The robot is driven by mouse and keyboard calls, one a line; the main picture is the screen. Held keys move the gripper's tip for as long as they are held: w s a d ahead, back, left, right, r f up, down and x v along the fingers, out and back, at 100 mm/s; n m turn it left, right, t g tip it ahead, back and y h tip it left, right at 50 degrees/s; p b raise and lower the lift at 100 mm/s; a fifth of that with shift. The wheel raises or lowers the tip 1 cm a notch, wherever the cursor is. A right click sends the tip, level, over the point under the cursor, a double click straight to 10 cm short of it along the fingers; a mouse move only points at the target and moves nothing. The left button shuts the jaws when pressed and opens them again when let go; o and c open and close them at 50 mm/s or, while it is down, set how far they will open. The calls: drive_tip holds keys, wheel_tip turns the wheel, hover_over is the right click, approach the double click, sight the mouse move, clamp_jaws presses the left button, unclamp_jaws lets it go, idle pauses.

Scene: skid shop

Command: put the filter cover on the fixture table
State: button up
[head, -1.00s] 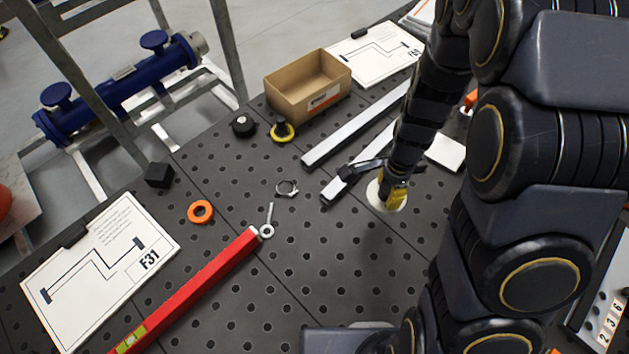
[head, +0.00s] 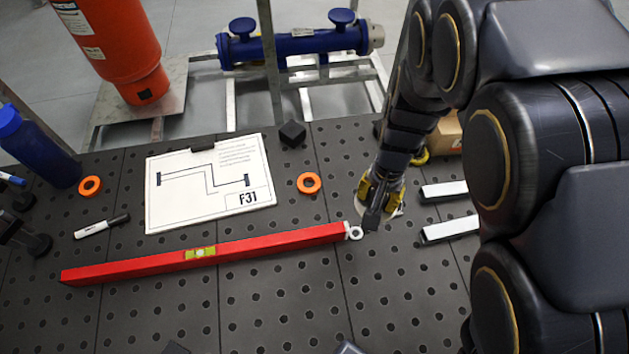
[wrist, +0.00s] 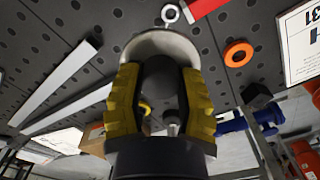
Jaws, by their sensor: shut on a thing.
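The filter cover (head: 396,210) is a cream-white round piece, partly hidden by my fingers in the head view. In the wrist view its curved rim (wrist: 160,40) shows beyond the two yellow fingers. My gripper (head: 379,196) is shut on it; the wrist view also shows the gripper (wrist: 160,95) around its dark middle part. The fixture table (head: 285,310) is dark grey with rows of holes. The cover is over this table, close to the right end of the red level; I cannot tell exactly how high it is.
The red level (head: 270,243) ends beside a small eye bolt (head: 355,233). Two pale bars (head: 450,229) lie to the right. A drawing board (head: 205,185), an orange ring (head: 309,183) and a black block (head: 292,134) lie behind the level. The front of the table is mostly clear.

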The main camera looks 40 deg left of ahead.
drive_tip(key=shift+w+a+f, duration=0.15)
drive_tip(key=shift+a, duration=0.25)
drive_tip(key=w+a+f, duration=0.4)
drive_tip(key=w+a, duration=0.1)
drive_tip(key=w, duration=0.2)
hover_over(358, 176)
wheel_tip(358, 176, down, 5)
drive_tip(key=shift+s+d+f, duration=0.1)
drive_tip(key=shift+f, duration=1.75)
drive_tip(key=shift+f, duration=0.15)
drive_tip(key=o, duration=1)
